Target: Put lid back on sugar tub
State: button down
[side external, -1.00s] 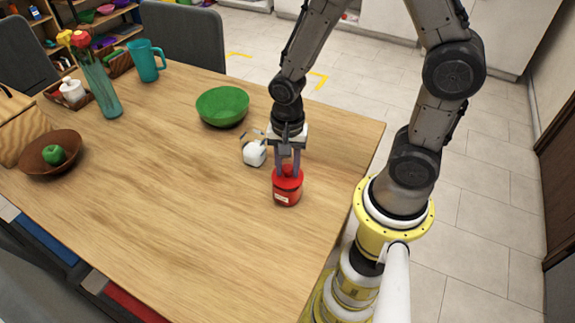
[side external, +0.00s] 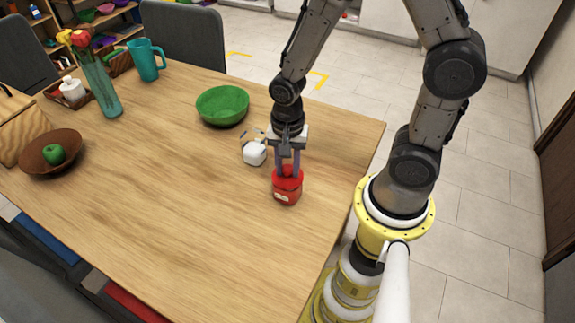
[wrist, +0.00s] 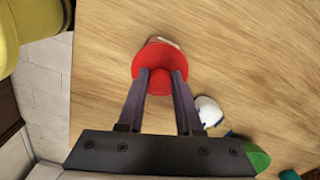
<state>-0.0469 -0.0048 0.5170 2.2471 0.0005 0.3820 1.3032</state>
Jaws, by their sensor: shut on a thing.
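The red sugar tub (side external: 287,194) stands upright on the wooden table near its right edge, with a pale label on its side. The red lid (side external: 288,172) is at the tub's top, directly under my gripper (side external: 289,170). In the wrist view the lid (wrist: 155,58) shows as a red disc with a round knob between my fingers (wrist: 160,80). My gripper is shut on the lid's knob. The lid hides most of the tub in the wrist view. I cannot tell whether the lid is fully seated on the rim.
A brown bowl with a green apple (side external: 54,154) is far left. The table's front middle is clear.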

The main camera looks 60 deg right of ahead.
grip_release()
dwell(0.6)
jog(key=shift+r, duration=3.55)
grip_shut()
